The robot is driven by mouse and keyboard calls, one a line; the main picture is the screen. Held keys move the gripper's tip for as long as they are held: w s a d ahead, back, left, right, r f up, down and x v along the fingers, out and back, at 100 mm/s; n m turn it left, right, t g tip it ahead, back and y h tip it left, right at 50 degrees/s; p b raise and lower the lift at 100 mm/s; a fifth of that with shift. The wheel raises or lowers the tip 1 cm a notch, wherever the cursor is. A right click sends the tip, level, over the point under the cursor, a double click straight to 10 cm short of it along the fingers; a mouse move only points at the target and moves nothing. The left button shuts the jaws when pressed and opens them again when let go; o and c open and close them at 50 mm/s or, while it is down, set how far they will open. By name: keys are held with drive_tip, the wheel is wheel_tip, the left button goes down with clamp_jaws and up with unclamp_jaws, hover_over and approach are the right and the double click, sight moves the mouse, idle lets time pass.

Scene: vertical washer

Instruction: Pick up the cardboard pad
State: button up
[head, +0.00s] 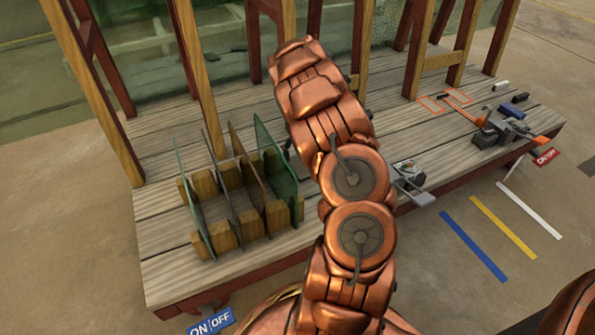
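A wooden rack (226,235) with upright slots stands on the plank table, left of my arm. It holds several thin sheets standing on edge. A brown sheet (246,163), which looks like the cardboard pad, stands in it third from the left. A green glass-like sheet (279,178) stands to its right. A dark grey sheet (219,165) stands to its left, and a greenish sheet (189,195) is at the far left. My copper arm rises through the middle of the view. I cannot make out my gripper's fingers; they seem hidden behind the arm.
Wooden posts (198,75) rise from the plank table (170,262) behind the rack. A grey clamp-like device (492,134) and small blocks are at the table's right end. A small device (408,172) sits right of my arm. Coloured floor stripes (473,246) lie right of the table.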

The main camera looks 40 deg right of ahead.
sight(299, 166)
drive_tip(key=shift+f+b, duration=1.45)
drive_tip(key=shift+f, duration=1.7)
drive_tip(key=c, duration=0.9)
drive_tip(key=shift+r, duration=0.1)
